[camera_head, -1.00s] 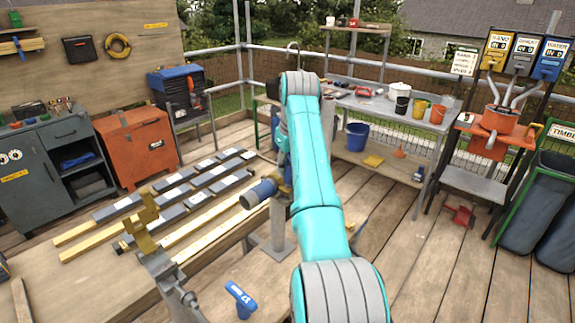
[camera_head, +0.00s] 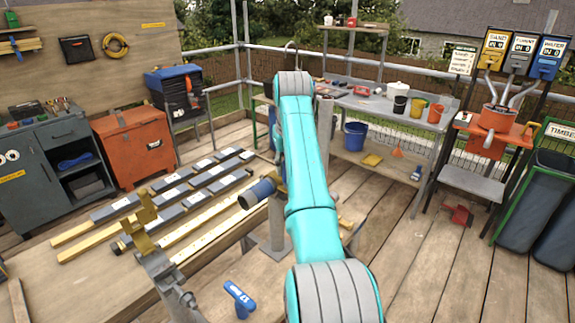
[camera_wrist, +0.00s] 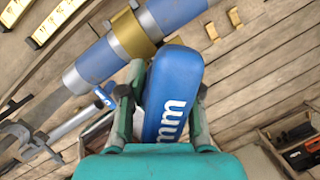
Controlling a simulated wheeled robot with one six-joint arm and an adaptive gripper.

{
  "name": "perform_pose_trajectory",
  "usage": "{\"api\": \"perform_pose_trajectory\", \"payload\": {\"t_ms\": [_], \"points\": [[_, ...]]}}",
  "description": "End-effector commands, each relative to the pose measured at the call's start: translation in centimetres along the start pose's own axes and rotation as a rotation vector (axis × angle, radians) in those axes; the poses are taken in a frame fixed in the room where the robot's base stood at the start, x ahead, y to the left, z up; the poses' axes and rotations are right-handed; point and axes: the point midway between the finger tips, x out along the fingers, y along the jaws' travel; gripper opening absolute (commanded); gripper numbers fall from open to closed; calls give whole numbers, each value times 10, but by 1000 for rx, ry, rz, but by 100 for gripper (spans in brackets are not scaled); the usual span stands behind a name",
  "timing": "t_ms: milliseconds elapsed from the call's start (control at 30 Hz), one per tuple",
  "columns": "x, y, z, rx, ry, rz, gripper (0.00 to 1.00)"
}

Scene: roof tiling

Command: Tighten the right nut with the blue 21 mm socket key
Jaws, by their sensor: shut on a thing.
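A blue key handle (camera_wrist: 172,92) with white "mm" lettering is between the fingers of my gripper (camera_wrist: 168,84) in the wrist view. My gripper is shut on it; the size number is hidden. The key's socket end is out of sight. A blue and grey pipe with a brass collar (camera_wrist: 130,34) runs behind the handle. Another blue key (camera_head: 240,299), which seems marked 17, is at the front of the bench in the head view. My arm hides my gripper there. I cannot make out the right nut.
The wooden bench (camera_head: 95,285) holds several dark bars and yellow strips. A brass and grey clamp-like fixture (camera_head: 150,240) stands at its front. A long table (camera_head: 350,150) with buckets stands behind. The plank floor at right is largely clear.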

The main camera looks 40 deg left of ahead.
Motion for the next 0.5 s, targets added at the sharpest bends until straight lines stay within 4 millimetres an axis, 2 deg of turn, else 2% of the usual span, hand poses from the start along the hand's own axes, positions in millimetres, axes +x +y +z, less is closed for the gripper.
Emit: {"api": "perform_pose_trajectory", "payload": {"t_ms": [33, 500], "points": [[9, 0, -5, 2, 20, 3, 0], [-14, 0, 2, 2, 12, 1, 0]]}}
